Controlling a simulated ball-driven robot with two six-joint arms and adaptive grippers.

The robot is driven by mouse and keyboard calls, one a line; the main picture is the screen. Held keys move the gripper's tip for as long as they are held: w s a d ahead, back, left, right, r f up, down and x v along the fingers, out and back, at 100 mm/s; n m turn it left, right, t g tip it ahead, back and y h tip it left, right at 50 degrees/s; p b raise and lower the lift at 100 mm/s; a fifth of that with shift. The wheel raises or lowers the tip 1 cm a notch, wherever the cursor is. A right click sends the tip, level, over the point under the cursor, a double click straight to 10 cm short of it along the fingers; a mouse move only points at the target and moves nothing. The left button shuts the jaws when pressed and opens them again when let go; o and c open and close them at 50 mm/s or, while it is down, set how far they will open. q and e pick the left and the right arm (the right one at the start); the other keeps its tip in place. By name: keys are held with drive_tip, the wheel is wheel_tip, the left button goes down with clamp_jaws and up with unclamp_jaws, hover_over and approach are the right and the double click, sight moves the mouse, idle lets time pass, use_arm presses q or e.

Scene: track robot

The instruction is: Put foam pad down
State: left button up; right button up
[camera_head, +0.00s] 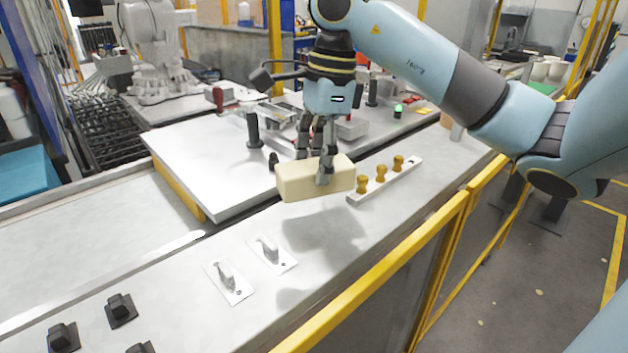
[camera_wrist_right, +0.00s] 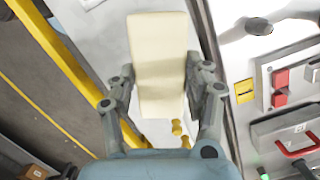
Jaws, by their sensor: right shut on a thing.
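The foam pad is a pale cream block (camera_head: 298,182) in the head view. My right gripper (camera_head: 318,172) comes down on it from above and is shut on it, with fingers on its opposite long sides. A shadow lies on the grey worktop (camera_head: 330,235) below and in front of it, so the pad seems held above the surface. In the right wrist view the pad (camera_wrist_right: 162,62) stands lengthwise between the two fingers (camera_wrist_right: 160,88). My left gripper is in neither view.
A white strip with several brass knobs (camera_head: 381,174) lies just right of the pad. A raised white plate (camera_head: 205,165) is to the left. Two small metal latches (camera_head: 228,281) and black blocks (camera_head: 121,308) sit nearer. A yellow rail (camera_head: 400,262) runs along the front edge.

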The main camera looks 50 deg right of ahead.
sight(314, 185)
drive_tip(key=shift+a+f, duration=0.2)
drive_tip(key=shift+f, duration=0.3)
drive_tip(key=shift+f+p, duration=0.55)
drive_tip(key=shift+f, duration=1.1)
drive_tip(key=shift+f, duration=0.15)
drive_tip(key=o, duration=1.1)
